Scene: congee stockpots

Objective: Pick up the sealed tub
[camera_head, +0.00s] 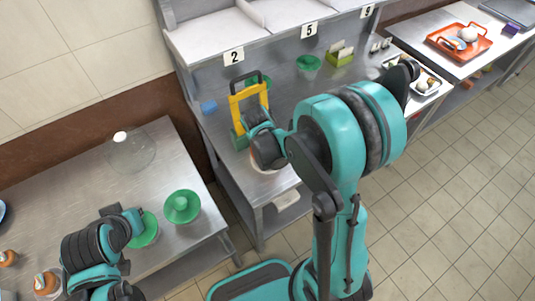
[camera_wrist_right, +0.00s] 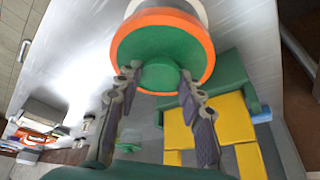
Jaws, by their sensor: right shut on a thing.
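The sealed tub has a green lid with a raised centre and an orange rim (camera_wrist_right: 203,68) over a pale body at the top of the right wrist view. In the head view only a sliver of a pale, orange-edged round thing (camera_head: 262,168) shows under my right wrist. My right gripper (camera_wrist_right: 160,77) has its two fingers on either side of the lid's raised green centre and is shut on it. In the head view those fingertips are hidden behind my arm. My left gripper (camera_head: 128,214) is over the left table, beside a green round piece (camera_head: 145,232); its fingers are unclear.
A yellow frame (camera_head: 237,104) with green ends and a dark handle stands close behind my right gripper. A blue block (camera_head: 209,107) and a green bowl (camera_head: 308,64) are nearby. The left table holds a clear dome (camera_head: 130,150) and another green piece (camera_head: 181,206).

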